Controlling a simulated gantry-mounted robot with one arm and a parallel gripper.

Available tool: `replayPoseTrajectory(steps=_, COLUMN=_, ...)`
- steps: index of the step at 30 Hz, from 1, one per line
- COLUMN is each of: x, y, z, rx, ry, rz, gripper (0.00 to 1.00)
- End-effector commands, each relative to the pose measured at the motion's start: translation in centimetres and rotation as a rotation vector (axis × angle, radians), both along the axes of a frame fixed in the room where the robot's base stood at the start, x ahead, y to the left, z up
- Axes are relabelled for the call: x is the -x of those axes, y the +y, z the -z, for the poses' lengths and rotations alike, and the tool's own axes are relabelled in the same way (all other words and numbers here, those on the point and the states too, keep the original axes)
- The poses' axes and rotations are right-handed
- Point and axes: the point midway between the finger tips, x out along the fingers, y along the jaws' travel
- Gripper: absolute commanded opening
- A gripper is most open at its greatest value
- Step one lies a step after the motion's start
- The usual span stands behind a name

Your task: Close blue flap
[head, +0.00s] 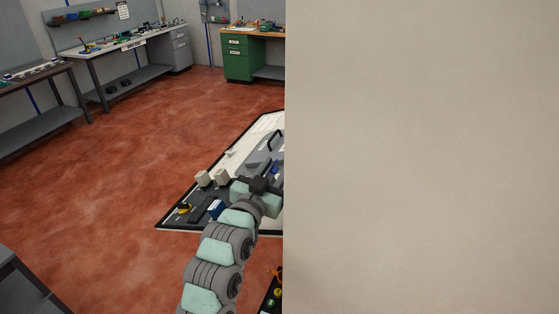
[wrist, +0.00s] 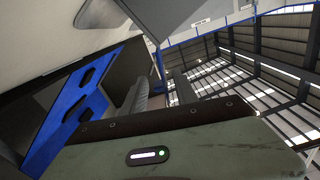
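In the wrist view, a flat blue panel (wrist: 76,108) with several dark slots stands tilted at the left; it looks like the blue flap. A dark gap lies beside it, and whether it stands open is unclear. In the head view, my gripper (head: 263,184) is over the board, close to the beige surface that hides everything to the right. Its fingers are too small to make out there and are not clear in the wrist view. No contact with the blue panel is visible.
A black-edged board (head: 178,228) carries white blocks (head: 212,178), a small dark blue block (head: 216,208) and a yellow part (head: 184,208). A large beige surface (head: 420,150) fills the right half of the head view. The red floor (head: 120,160) is clear at the left.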

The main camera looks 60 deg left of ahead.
Motion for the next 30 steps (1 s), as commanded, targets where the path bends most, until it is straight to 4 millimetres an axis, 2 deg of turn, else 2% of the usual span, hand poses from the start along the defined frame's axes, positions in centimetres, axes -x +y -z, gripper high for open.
replayPoseTrajectory(steps=6, x=-1.8, y=1.5, z=-0.1, rx=0.001, ry=0.002, rz=0.001, gripper=0.35)
replayPoseTrajectory(steps=17, x=-2.1, y=1.9, z=-0.1, rx=-0.001, ry=0.000, rz=0.000, gripper=0.35)
replayPoseTrajectory(steps=30, x=-2.1, y=1.9, z=0.0, rx=-0.001, ry=-0.001, rz=0.000, gripper=0.01)
